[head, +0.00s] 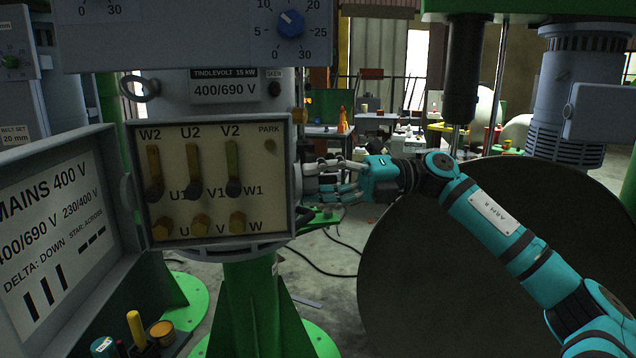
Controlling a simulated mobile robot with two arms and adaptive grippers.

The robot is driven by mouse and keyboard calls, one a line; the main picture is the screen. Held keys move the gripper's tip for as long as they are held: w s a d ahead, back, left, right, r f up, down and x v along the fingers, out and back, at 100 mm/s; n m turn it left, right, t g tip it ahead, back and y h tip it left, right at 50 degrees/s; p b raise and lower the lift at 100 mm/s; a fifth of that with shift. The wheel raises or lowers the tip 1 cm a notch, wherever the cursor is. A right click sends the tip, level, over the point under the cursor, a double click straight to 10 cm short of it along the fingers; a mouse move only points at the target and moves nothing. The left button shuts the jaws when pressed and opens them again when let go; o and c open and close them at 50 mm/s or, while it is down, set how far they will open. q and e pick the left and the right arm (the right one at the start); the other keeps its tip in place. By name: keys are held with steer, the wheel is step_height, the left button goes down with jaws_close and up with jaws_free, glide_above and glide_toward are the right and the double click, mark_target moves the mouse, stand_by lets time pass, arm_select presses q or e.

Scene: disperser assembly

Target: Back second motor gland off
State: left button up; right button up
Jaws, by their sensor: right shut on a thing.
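The open motor terminal box (140,226) stands at centre left, with three upright brass links under W2, U2 and V2 and brass nuts below. My right gripper (318,182) reaches in from the right and is shut at the box's right side wall. It is on a grey gland (298,184) there, mostly hidden by the fingers and the box edge. A small brass fitting (300,117) sits higher on the same side, apart from the gripper. Which gland is the second one I cannot tell. My left gripper is not in view.
A mains label panel (45,235) stands at left. A control panel with a blue knob (290,24) hangs above. A large dark round body (470,270) lies behind my right arm. Small pots and tools (135,330) sit at bottom left. Cables lie on the floor.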

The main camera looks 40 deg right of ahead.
steer(key=o, duration=1.2)
steer(key=shift+c, duration=0.2)
steer(key=shift+d, duration=0.1)
steer(key=v, duration=1.1)
steer(key=shift+s+d, duration=0.2)
steer(key=shift+d, duration=0.15)
